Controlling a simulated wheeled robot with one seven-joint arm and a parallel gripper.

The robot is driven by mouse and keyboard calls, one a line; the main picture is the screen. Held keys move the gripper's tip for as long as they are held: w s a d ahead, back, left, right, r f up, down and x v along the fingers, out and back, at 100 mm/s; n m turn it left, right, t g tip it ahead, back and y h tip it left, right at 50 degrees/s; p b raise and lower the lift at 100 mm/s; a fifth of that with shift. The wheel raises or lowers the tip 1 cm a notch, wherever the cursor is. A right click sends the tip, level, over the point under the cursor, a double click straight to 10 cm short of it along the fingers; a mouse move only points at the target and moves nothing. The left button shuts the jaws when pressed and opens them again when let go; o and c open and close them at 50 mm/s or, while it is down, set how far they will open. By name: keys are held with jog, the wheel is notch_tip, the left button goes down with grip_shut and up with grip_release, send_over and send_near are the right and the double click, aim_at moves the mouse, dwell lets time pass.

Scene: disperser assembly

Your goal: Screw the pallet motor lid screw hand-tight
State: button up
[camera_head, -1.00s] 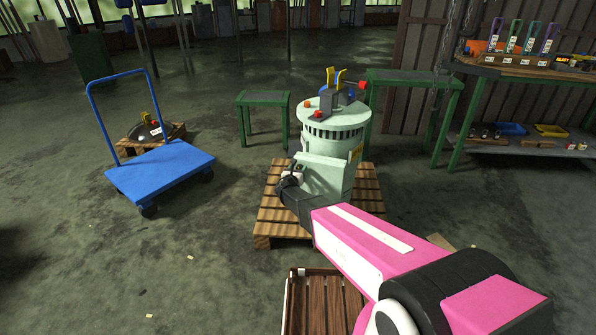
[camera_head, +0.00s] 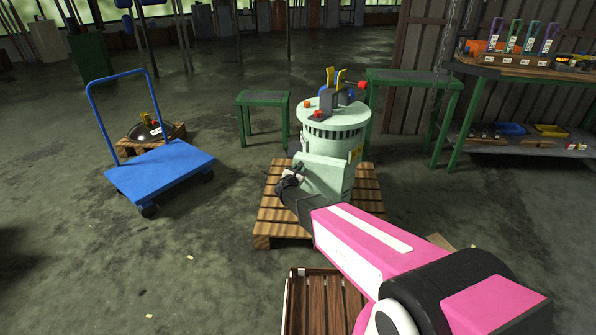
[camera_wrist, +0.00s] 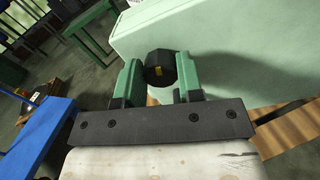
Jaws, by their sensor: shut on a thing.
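The pale green motor (camera_head: 334,150) stands upright on a wooden pallet (camera_head: 262,228). Its box-shaped side housing with a flat lid (camera_head: 322,176) faces my arm, and its pale surface (camera_wrist: 225,40) fills the upper right of the wrist view. My gripper (camera_head: 285,178) is at the left edge of this housing. In the wrist view my gripper's green fingers (camera_wrist: 158,82) are shut on a black round screw head (camera_wrist: 160,64) with a small yellow mark. The screw's shaft and the hole are hidden.
A blue trolley (camera_head: 160,170) stands to the left, with a small pallet (camera_head: 128,146) behind it. Green tables (camera_head: 262,98) stand behind the motor, and a workbench (camera_head: 520,70) is at the right. A slatted crate (camera_head: 325,300) is in front.

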jog(key=m, duration=0.4)
jog(key=shift+m, duration=0.3)
jog(key=m, duration=0.4)
jog(key=shift+d+f+m, duration=0.1)
jog(key=shift+m, duration=0.2)
jog(key=m, duration=0.4)
jog(key=shift+f+m, duration=0.1)
jog(key=shift+m, duration=0.2)
jog(key=shift+f+m, duration=0.1)
jog(key=shift+m, duration=2.1)
jog(key=o, duration=0.9)
jog(key=shift+s, duration=0.15)
